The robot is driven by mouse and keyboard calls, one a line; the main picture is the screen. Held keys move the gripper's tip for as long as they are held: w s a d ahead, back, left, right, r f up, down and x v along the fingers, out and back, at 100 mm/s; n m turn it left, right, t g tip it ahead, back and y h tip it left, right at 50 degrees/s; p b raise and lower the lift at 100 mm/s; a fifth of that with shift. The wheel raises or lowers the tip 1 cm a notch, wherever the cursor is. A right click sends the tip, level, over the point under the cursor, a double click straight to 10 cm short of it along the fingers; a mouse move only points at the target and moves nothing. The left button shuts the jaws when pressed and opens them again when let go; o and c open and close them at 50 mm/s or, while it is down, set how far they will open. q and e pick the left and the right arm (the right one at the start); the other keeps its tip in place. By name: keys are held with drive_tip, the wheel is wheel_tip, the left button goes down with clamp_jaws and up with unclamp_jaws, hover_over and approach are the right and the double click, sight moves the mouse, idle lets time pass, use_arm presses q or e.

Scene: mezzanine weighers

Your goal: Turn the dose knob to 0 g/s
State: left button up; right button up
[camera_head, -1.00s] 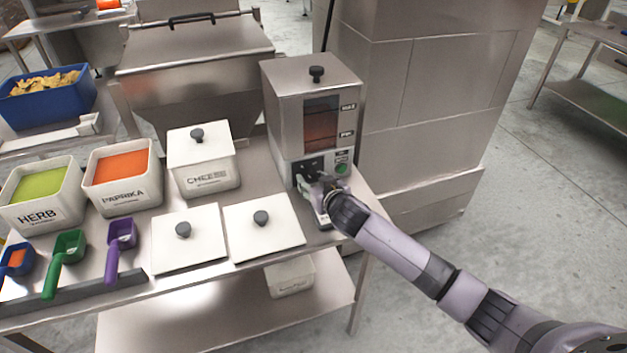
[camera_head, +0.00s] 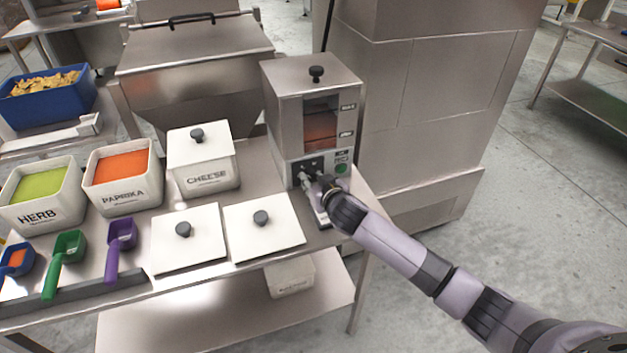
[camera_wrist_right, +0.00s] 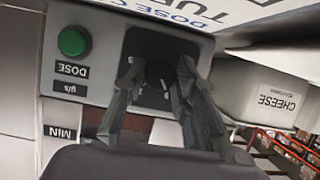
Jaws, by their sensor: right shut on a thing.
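The doser (camera_head: 310,110) is a steel box with a window of orange powder, at the right end of the steel table. Its dose knob (camera_wrist_right: 157,74) is dark and sits on a black dial plate in the right wrist view, below the powder window. My right gripper (camera_wrist_right: 160,72) is shut on the knob, one finger on each side; it also shows at the front panel in the head view (camera_head: 308,180). The fingers hide part of the knob and dial marks, so I cannot read its setting. My left gripper is not in view.
A green button (camera_wrist_right: 72,42) sits beside the dial. The lidded cheese tub (camera_head: 204,165), paprika tub (camera_head: 124,180) and herb tub (camera_head: 42,198) stand to the left. Two white lids (camera_head: 188,240) lie on the table in front.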

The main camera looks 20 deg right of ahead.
clamp_jaws()
drive_tip(key=shift+n+h, duration=0.3)
drive_tip(key=shift+a+n+h+p, duration=0.15)
drive_tip(key=shift+n+h+p, duration=0.2)
drive_tip(key=shift+n, duration=0.25)
drive_tip(key=shift+a+f+n+h+b, duration=0.15)
drive_tip(key=shift+n+h+b, duration=0.15)
drive_tip(key=shift+n+h, duration=0.8)
drive_tip(key=n+t+h+b, duration=0.1)
drive_tip(key=n+b, duration=0.1)
drive_tip(key=n, duration=0.1)
drive_tip(key=shift+f+h, duration=0.1)
drive_tip(key=shift+h, duration=0.25)
drive_tip(key=shift+n+t+h+b, duration=0.5)
drive_tip(key=shift+n+b, duration=0.3)
drive_tip(key=shift+n, duration=0.6)
